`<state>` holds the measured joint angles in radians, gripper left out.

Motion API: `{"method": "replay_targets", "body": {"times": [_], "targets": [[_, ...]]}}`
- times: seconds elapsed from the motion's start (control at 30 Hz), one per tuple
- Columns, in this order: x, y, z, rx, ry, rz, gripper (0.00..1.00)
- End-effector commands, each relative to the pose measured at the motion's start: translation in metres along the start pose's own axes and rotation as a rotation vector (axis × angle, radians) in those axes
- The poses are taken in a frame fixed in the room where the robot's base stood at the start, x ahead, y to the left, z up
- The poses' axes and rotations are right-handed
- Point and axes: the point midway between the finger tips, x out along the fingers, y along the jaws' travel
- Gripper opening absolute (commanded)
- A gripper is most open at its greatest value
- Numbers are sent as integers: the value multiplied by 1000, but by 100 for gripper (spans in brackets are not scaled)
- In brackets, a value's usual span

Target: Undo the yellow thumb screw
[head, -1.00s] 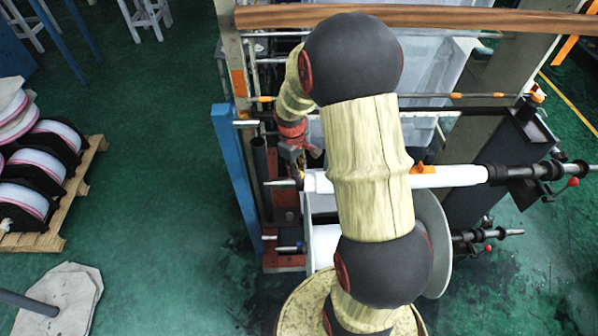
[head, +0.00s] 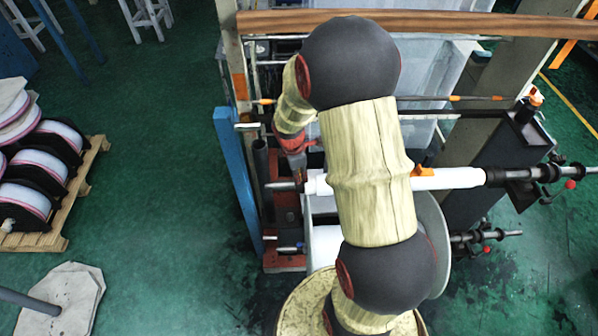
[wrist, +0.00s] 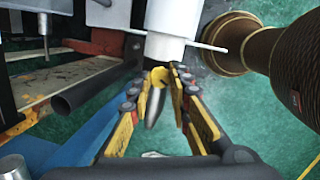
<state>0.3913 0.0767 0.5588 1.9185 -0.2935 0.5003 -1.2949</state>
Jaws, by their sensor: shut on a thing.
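The yellow thumb screw (wrist: 158,77) shows in the wrist view between the fingertips of my gripper (wrist: 159,74). The fingers, with yellow pads, are closed in on it from both sides. It sits at the end of a white roller shaft (wrist: 165,47), beside a grey pointed metal tip (wrist: 154,108). In the head view the same white shaft (head: 447,178) runs across the stand, with its pointed tip (head: 284,187) at the left. My arm hides the middle of the shaft there, and I cannot make out the thumb screw.
A blue post (head: 237,175) stands close left of the shaft tip. A dark pipe (wrist: 88,88) lies left of my gripper in the wrist view. A large white reel (head: 437,238) is below the shaft. Open green floor lies to the left.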

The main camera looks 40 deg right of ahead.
Motion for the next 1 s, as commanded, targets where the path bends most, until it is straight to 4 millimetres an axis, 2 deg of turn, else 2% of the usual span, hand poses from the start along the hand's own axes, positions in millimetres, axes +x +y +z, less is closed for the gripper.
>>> {"method": "replay_targets", "body": {"times": [0.4,0.97,1.0], "targets": [[-1,0,0,-199,0,22,0],[0,0,0,-231,0,26,0],[0,0,0,-230,0,26,20]]}}
